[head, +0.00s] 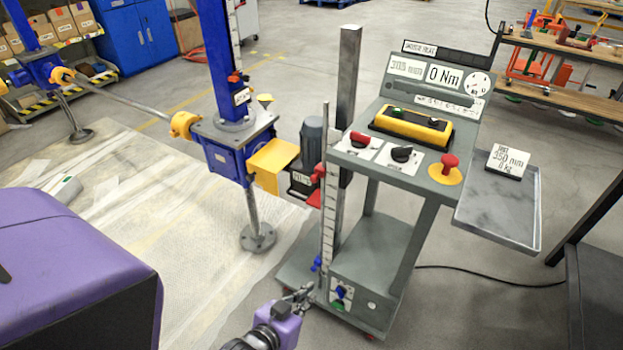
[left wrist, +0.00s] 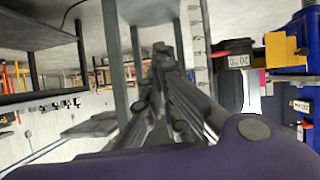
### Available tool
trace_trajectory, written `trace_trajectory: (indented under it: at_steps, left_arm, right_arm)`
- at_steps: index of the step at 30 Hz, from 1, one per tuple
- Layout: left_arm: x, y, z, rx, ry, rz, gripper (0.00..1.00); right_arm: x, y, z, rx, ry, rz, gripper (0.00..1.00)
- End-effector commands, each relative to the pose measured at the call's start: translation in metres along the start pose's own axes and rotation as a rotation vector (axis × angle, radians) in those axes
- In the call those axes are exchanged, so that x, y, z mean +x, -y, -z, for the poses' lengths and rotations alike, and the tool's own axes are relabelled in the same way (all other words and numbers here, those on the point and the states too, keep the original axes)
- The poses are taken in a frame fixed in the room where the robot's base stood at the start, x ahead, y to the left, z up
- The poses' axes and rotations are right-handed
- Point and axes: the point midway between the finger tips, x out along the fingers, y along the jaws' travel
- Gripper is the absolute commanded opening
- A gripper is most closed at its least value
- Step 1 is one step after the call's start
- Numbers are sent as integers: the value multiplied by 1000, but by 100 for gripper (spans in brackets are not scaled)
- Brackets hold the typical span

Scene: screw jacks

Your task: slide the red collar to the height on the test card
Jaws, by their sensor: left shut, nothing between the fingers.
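The test card (head: 508,160), reading 350 mm and 0 kg, lies on the grey side tray (head: 505,222) of the control cart (head: 375,262). A red collar-like piece (head: 318,171) sits on the thin upright rod beside the cart's marked scale strip (head: 330,217). Another small red piece (head: 235,77) is on the blue jack column (head: 219,45), next to its scale. My left gripper (head: 300,296) is shut and empty, low in front of the cart, well below the rod's red piece. Its dark fingers fill the middle of the left wrist view (left wrist: 160,68). My right gripper is not in view.
A yellow pendant (head: 411,125), knobs and a red stop button (head: 449,164) are on the cart top. The blue jack (head: 226,150) with its grey motor stands left of the cart. A black cable (head: 490,279) crosses the floor at right. A workbench (head: 570,60) stands behind.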

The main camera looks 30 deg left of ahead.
Motion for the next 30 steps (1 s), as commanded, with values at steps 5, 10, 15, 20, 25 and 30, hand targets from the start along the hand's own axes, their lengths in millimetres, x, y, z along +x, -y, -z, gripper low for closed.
trace_trajectory:
  at_steps: [5,10,15,20,25,30]
  left_arm:
    - [69,37,114,-164,-370,6,0]
    - [69,92,202,-340,-692,63,0]
    - [46,126,220,-426,-826,126,0]
    - [44,132,230,-431,-861,138,0]
    - [61,139,251,-428,-861,137,0]
    - [86,149,278,-428,-860,136,0]
  right_arm:
    - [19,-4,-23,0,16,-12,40]
    - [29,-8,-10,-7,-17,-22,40]
    - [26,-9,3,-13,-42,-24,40]
    - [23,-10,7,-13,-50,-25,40]
    - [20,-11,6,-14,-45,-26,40]
    - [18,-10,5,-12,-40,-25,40]
